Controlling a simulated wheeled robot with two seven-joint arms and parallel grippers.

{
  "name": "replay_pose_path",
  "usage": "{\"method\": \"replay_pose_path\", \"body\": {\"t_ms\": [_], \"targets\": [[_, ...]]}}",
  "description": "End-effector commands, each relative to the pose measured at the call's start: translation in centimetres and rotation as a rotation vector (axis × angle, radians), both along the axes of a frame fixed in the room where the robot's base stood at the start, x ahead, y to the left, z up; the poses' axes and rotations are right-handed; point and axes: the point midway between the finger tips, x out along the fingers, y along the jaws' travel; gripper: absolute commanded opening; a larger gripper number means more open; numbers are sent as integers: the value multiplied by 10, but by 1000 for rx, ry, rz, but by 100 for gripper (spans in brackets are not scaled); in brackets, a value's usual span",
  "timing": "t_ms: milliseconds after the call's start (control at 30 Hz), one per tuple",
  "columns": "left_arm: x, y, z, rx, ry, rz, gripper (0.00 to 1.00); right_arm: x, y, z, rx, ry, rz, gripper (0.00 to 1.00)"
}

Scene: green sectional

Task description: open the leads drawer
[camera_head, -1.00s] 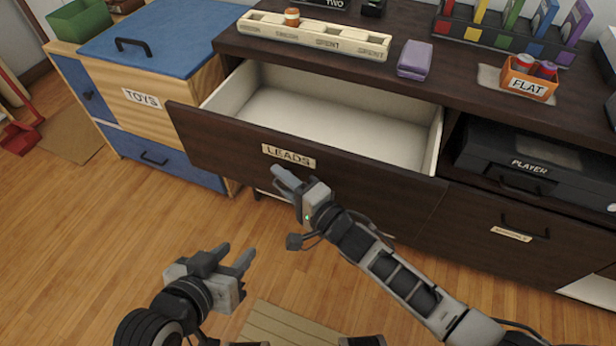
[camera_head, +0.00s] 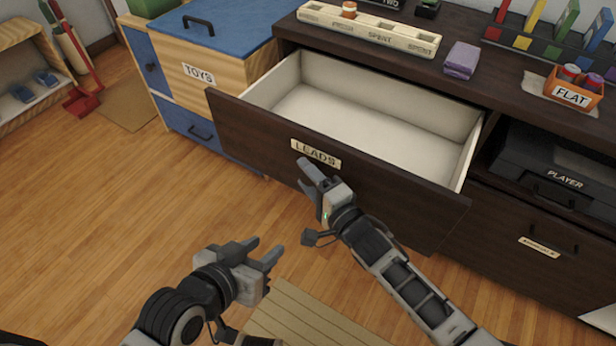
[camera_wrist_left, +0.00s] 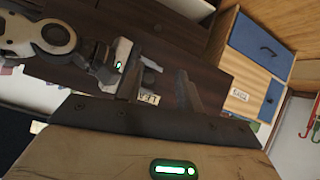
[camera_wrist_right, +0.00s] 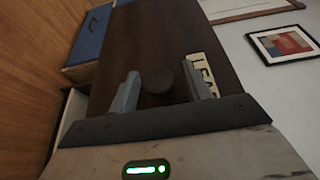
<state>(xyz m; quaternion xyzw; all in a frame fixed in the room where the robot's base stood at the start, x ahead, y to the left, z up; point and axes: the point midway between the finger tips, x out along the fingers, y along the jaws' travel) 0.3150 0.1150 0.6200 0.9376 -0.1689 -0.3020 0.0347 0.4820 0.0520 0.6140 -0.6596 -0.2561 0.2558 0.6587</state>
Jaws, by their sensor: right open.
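The leads drawer (camera_head: 250,132) has a dark front with a "LEADS" label (camera_head: 316,153) and stands pulled well out. Its pale inside (camera_head: 370,112) looks empty. My right gripper (camera_head: 313,172) is at the drawer front, just below the label. In the right wrist view its open fingers (camera_wrist_right: 163,88) stand apart on either side of a dark round knob (camera_wrist_right: 157,81); contact cannot be told. My left gripper (camera_head: 262,254) is open and empty, low over the floor in front of the drawer; its parted fingers show in the left wrist view (camera_wrist_left: 155,82).
The blue-topped toy chest (camera_head: 225,85) stands left of the dark cabinet (camera_head: 520,95). On top are a slotted tray (camera_head: 385,32), a purple block (camera_head: 462,60) and the orange "FLAT" box (camera_head: 573,92).

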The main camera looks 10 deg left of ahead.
Motion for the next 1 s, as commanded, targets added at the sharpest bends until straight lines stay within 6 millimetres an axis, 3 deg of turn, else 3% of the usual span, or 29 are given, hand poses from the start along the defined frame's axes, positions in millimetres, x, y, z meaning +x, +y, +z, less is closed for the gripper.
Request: {"method": "replay_pose_path", "body": {"t_ms": [267,433,800,1000], "targets": [[0,0,0,0,1,-1,36,-1,1,0,1,1,2,50],[-1,0,5,2,-1,1,36,-11,-9,0,-1,3,2,50],[-5,7,40,0,-62,30,36,-74,-67,0,-3,5,2,50],[-6,9,50,0,-79,41,36,-103,-93,1,-1,3,2,50]]}}
